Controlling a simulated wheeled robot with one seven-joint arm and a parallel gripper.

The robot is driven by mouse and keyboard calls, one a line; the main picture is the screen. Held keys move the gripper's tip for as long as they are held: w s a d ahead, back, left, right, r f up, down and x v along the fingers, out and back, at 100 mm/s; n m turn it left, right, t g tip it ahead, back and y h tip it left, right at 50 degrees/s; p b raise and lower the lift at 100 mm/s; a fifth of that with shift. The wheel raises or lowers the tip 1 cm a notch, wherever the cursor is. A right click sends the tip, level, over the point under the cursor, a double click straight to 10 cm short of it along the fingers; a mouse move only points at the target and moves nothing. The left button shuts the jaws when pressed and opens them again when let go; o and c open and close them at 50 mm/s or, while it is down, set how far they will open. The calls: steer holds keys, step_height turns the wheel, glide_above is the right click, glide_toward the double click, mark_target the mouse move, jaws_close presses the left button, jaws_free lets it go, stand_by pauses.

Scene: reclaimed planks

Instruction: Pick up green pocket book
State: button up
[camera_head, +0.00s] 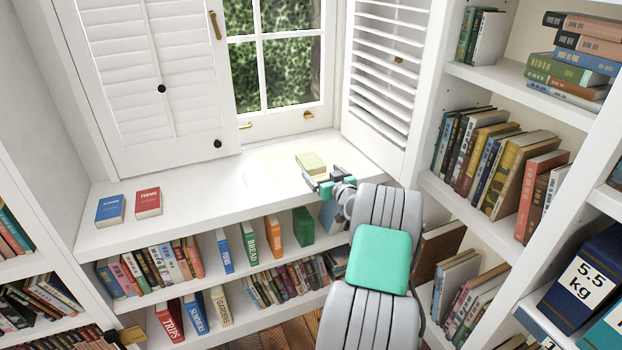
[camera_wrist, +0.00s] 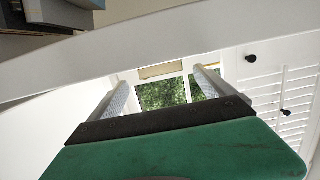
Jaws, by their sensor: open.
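A yellow-green pocket book (camera_head: 311,162) lies flat on the white windowsill (camera_head: 215,187) below the window in the head view. My gripper (camera_head: 315,183) is just in front of it, toward the sill's front edge. A small gap seems to separate them, though contact is hard to judge. In the wrist view the two fingers of my gripper (camera_wrist: 160,90) are spread with nothing held between them. A tan strip shows beyond them against the window. I cannot tell whether it is the book.
A blue book (camera_head: 110,210) and a red book (camera_head: 148,202) lie on the sill's left. A green book (camera_head: 303,227) stands on the shelf below. A slatted shutter (camera_head: 382,75) and a bookcase (camera_head: 492,190) bound the right. The sill's middle is clear.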

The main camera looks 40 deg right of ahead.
mark_target(314, 165)
steer(key=x, duration=0.7)
steer(key=shift+w+r+b, duration=0.1)
steer(key=shift+w+b, duration=0.1)
steer(key=shift+b, duration=0.1)
steer(key=shift+c, duration=0.5)
steer(key=c, duration=1.4)
steer(key=shift+c, duration=0.3)
steer(key=shift+r, duration=0.15)
